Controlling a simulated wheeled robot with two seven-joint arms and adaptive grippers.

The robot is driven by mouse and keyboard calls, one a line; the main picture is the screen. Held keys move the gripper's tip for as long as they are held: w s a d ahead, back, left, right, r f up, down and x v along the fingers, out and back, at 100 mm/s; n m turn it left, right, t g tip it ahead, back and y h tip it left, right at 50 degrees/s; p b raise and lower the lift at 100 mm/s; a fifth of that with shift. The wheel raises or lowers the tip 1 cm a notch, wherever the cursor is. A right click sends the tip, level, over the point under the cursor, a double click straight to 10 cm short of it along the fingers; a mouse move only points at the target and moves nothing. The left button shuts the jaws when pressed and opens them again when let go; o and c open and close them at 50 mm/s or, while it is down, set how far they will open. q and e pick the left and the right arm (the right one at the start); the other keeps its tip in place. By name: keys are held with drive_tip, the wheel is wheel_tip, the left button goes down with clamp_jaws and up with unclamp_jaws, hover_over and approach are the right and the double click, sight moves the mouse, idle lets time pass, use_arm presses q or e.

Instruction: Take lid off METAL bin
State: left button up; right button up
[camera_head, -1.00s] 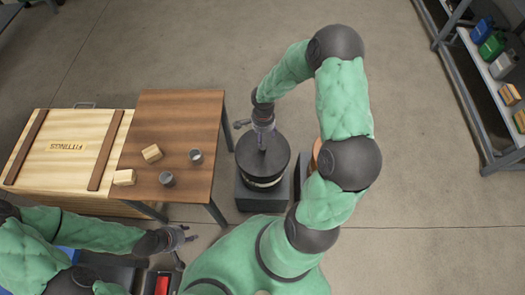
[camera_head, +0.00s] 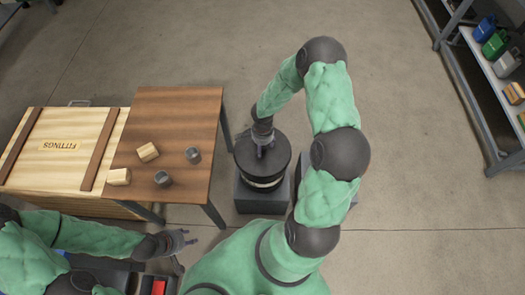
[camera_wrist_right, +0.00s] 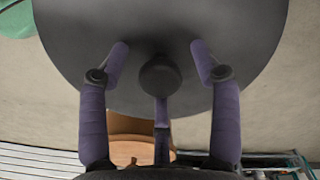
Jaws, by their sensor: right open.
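The metal bin (camera_head: 262,183) stands on a dark square block, with its round dark lid (camera_head: 279,158) on top. In the right wrist view the lid (camera_wrist_right: 160,30) fills the upper part, with a round knob (camera_wrist_right: 160,75) at its middle. My right gripper (camera_head: 262,150) is over the lid in the head view.
A brown wooden table (camera_head: 190,115) with two wooden blocks and two grey cups is left of the bin. A shelf (camera_head: 480,85) is at the far right. Floor between is clear.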

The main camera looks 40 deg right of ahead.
drive_tip(key=shift+r, duration=0.1)
clamp_jaws()
drive_tip(key=shift+r, duration=0.1)
